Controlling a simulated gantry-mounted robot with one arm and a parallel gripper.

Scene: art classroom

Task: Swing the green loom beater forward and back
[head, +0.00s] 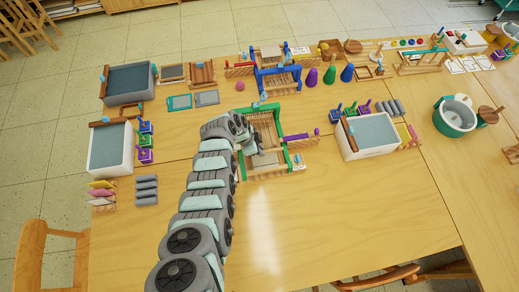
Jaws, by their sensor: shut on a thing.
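The green loom (279,118) stands on the wooden table near the middle of the head view, with green side posts and a light wooden base. Its green beater bar (270,138) runs across the loom. My gripper (257,151) is at the left part of this bar, shut on the green beater. The wrist covers the left side of the loom, so the fingertips and their exact hold are hard to make out. The bar's tilt is too small to tell.
A blue loom (279,79) stands just behind. Purple (311,77), green and blue cones stand behind to the right. A purple-handled rack (300,138) is close to the loom's right. A grey-filled tray (372,134) lies further right. The table front is clear.

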